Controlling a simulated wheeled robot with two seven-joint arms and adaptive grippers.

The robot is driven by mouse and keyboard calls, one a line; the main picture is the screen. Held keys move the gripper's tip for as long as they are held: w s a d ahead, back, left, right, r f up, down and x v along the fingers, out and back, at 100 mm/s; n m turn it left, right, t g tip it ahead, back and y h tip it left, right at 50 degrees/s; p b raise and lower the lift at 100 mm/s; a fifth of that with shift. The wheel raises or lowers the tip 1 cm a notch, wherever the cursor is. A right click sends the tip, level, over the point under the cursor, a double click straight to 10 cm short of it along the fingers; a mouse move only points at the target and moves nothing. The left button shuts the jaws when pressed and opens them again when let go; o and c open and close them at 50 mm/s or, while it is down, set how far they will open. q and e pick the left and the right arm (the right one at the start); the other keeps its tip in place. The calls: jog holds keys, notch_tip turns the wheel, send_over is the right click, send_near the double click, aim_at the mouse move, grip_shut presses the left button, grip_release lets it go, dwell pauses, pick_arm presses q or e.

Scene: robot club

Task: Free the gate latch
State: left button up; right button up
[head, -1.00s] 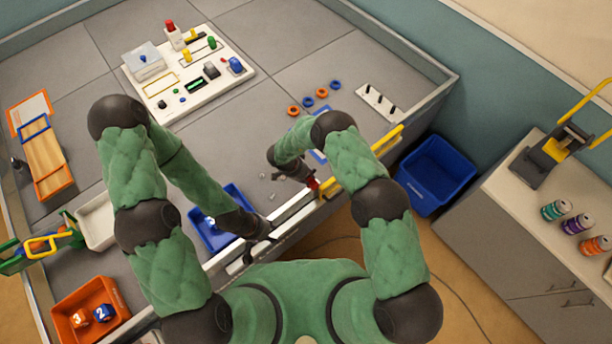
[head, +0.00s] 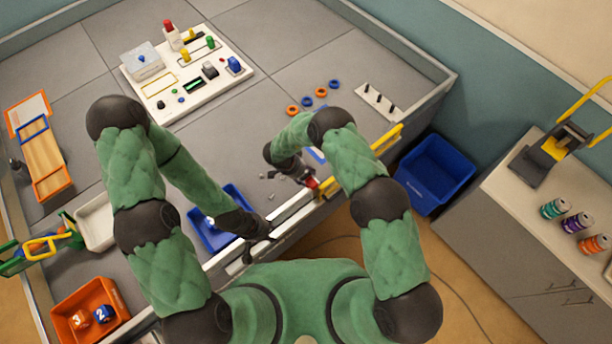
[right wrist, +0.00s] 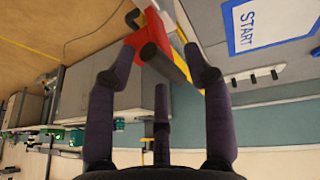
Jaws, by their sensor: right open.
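The gate latch (right wrist: 169,66) is red with a dark round knob, and it sits between the fingers in the right wrist view. In the head view the red latch (head: 312,183) shows small at the near wall, by the left end of the yellow gate bar (head: 365,163). My right gripper (right wrist: 160,47) is open, with its fingers on either side of the latch; I cannot tell whether they touch it. In the head view my right gripper (head: 302,174) is at the latch. My left gripper (head: 260,240) is low at the near wall, right of the blue tray; its fingers are unclear.
A blue tray (head: 238,201) and an orange bin (head: 62,318) with two numbered balls lie inside the wall. A blue bin (head: 433,172) stands on the floor outside.

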jog(key=w+v, duration=0.1)
jog(key=v, duration=0.9)
jog(key=shift+s, duration=0.5)
jog(key=shift+r, duration=0.15)
jog(key=s+d+f+n+t+y, duration=0.1)
jog(key=d+f+n, duration=0.1)
jog(key=d, duration=0.5)
jog(key=s+d+f+n+t+y, duration=0.1)
jog(key=d+f+t, duration=0.15)
jog(key=d, duration=0.45)
jog(key=s+a+n+g+y, duration=0.1)
jog(key=s+n+g+y, duration=0.5)
jog(key=s, duration=1.7)
notch_tip(320, 180, down, 17)
jog(key=w+a+m+t+y+b, duration=0.1)
jog(key=a+t+b, duration=0.1)
jog(key=b, duration=1.7)
jog(key=shift+w+b, duration=0.2)
jog(key=shift+b, duration=0.1)
